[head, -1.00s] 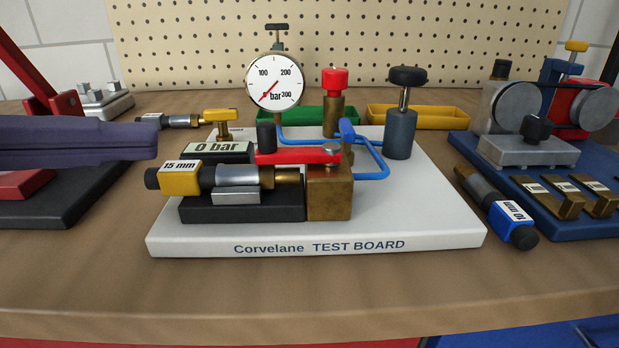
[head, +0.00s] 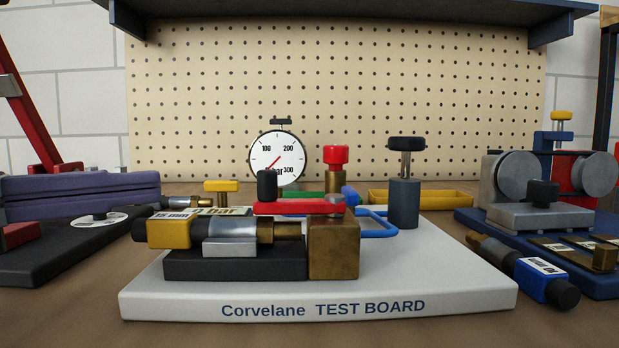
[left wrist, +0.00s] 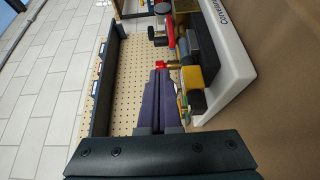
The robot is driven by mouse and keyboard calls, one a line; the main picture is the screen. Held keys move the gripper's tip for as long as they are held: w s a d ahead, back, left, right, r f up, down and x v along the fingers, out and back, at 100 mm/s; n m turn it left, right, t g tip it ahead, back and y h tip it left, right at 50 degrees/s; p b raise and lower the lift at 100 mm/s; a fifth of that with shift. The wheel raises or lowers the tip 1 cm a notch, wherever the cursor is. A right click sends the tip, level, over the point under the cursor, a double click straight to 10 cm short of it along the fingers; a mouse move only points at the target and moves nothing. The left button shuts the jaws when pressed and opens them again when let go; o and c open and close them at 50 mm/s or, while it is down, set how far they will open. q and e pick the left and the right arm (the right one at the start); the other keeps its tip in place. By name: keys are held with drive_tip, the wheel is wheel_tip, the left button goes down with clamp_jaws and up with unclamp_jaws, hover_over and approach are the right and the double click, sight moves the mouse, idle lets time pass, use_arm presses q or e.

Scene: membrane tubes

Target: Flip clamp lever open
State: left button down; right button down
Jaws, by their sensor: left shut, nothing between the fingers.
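The clamp lever is a red bar (head: 298,207) with an upright black knob (head: 267,186) at its left end. It lies flat over a membrane tube (head: 240,230) with a yellow end cap, and its right end sits on a brass block (head: 333,247). The tube rests on a black base on the white test board (head: 420,296). My left gripper (head: 158,190), with purple fingers, comes in from the left and stops left of the lever, apart from it. Its fingers are together and empty, as the left wrist view (left wrist: 160,76) also shows. My right gripper is not in view.
A pressure gauge (head: 278,157), a red-topped valve (head: 336,157) and a black-knobbed post (head: 404,190) stand behind the lever. A yellow tray (head: 437,198) is at the back. A blue-capped tube (head: 545,280) lies right of the board. A shelf (head: 380,10) hangs above the pegboard.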

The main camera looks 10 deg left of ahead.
use_arm(q)
drive_tip(key=x, duration=0.9)
drive_tip(key=shift+w+d+p, duration=0.15)
drive_tip(key=shift+d+p, duration=0.05)
drive_tip(key=shift+p, duration=0.2)
